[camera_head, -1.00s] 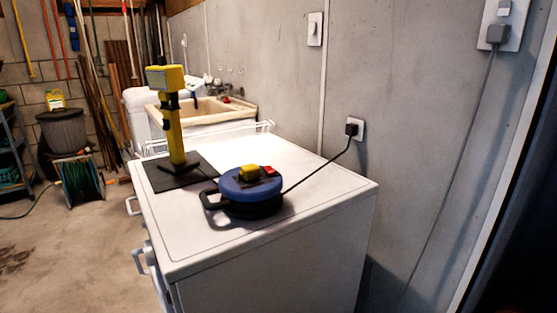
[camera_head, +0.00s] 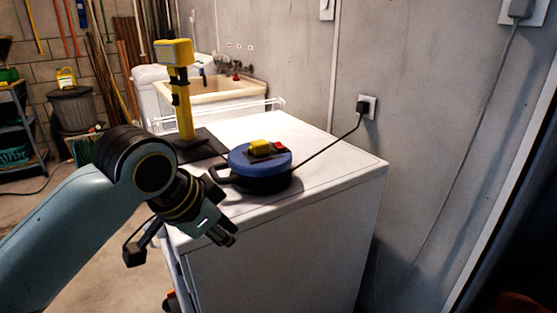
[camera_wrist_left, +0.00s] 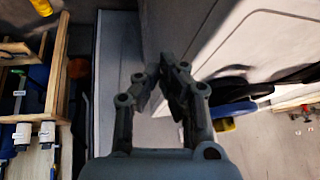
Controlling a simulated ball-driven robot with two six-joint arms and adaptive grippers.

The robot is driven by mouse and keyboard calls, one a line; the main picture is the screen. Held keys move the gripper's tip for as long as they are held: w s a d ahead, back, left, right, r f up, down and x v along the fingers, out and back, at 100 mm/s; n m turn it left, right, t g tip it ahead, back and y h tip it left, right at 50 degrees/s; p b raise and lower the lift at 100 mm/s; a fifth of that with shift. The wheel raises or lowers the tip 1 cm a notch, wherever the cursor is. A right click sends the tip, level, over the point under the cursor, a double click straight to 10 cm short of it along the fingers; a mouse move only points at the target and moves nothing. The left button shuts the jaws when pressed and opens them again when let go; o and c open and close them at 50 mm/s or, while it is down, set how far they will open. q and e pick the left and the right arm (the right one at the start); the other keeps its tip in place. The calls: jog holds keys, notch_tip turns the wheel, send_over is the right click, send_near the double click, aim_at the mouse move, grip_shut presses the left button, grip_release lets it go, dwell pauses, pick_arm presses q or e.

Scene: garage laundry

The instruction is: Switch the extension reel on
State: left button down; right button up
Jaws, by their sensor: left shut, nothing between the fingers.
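The extension reel (camera_head: 260,170) is a blue and black drum lying flat on the white appliance top (camera_head: 330,160). A yellow plug (camera_head: 259,147) and a red switch (camera_head: 280,146) are on its upper face. Its black handle points left. My left gripper (camera_head: 228,238) is at the front edge of the appliance, in front of the reel and apart from it, shut and empty. In the left wrist view its fingers (camera_wrist_left: 172,75) are together, and the reel (camera_wrist_left: 235,92) shows at the right. My right gripper is not in view.
A yellow work lamp (camera_head: 181,95) stands on a dark mat behind the reel. A black cable runs from the reel to a wall socket (camera_head: 367,107). The appliance top right of the reel is clear. A sink (camera_head: 215,90) stands behind.

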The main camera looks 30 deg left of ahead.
pick_arm(q)
jog(key=w+a+r+m+t+h, duration=0.1)
jog(key=w+a+r+m+t, duration=0.1)
jog(key=w+r, duration=0.7)
jog(key=w+a+r+m+t, duration=0.2)
jog(key=w+r, duration=0.6)
jog(key=w, duration=0.2)
send_over(279, 148)
jog(key=s+d, duration=0.1)
notch_tip(279, 148, down, 6)
jog(key=shift+r+b, duration=0.1)
jog(key=shift+b, duration=0.35)
jog(key=f, duration=0.2)
jog(key=w+a+f, duration=0.1)
jog(key=shift+f+g, duration=0.1)
jog(key=shift+g, duration=0.2)
jog(key=shift+w+a+f, duration=0.1)
jog(key=shift+f, duration=0.3)
